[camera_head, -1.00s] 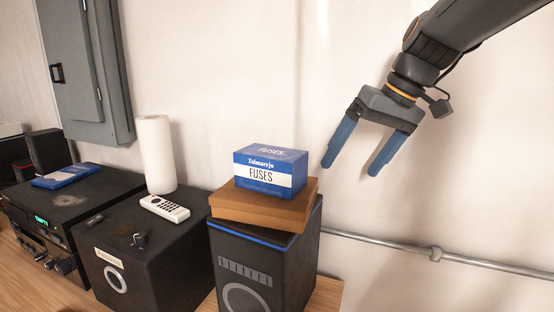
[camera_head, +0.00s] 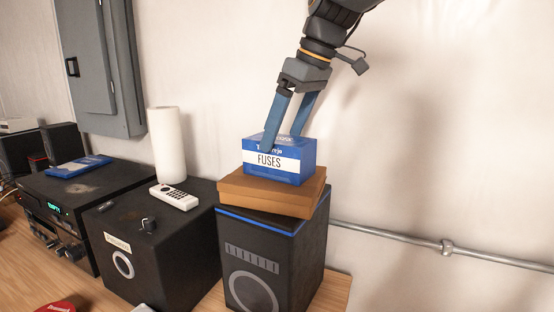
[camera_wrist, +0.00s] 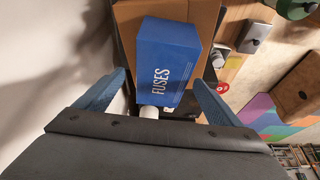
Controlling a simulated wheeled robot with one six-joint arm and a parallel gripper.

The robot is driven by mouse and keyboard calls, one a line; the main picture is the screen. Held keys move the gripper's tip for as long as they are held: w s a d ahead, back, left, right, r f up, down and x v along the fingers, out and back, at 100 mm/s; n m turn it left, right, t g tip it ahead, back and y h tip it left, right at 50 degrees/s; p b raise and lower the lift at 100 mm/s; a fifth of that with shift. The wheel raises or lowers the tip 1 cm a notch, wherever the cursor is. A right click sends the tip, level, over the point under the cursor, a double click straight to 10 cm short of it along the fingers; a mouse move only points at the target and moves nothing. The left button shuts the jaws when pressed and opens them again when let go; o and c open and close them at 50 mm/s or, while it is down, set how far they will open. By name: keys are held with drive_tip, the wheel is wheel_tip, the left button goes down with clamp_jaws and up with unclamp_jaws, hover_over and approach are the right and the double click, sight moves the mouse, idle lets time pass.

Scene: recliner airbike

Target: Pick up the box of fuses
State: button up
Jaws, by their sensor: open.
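The box of fuses (camera_head: 281,161) is blue with a white band reading FUSES. It lies on a flat brown box (camera_head: 268,194), which rests on a black speaker (camera_head: 262,255). My gripper (camera_head: 283,142) reaches down from above, its two blue fingers open. In the head view the near finger overlaps the top of the fuse box's front and the other finger is at its back. In the wrist view the fuse box (camera_wrist: 167,62) lies ahead between the spread fingers. I cannot tell whether either finger touches it.
A paper towel roll (camera_head: 169,144) and a white remote (camera_head: 174,196) stand on a black box (camera_head: 150,262) at left. A blue packet (camera_head: 77,166) lies on a dark stereo unit. A wall pipe (camera_head: 400,237) runs right of the speaker. The wall is close behind.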

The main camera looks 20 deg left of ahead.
sight(273, 155)
drive_tip(key=p+x, duration=0.1)
drive_tip(key=x, duration=0.2)
drive_tip(key=p+x, duration=0.2)
drive_tip(key=x, duration=0.1)
drive_tip(key=shift+s+a+p, duration=0.2)
drive_tip(key=shift+p, duration=0.1)
drive_tip(key=shift+a+f, duration=0.1)
drive_tip(key=shift+f, duration=0.2)
drive_tip(key=shift+w+f, duration=0.1)
drive_tip(key=shift+f, duration=0.1)
drive_tip(key=c, duration=1.3)
drive_tip(key=shift+o, duration=0.2)
drive_tip(key=shift+r, duration=0.25)
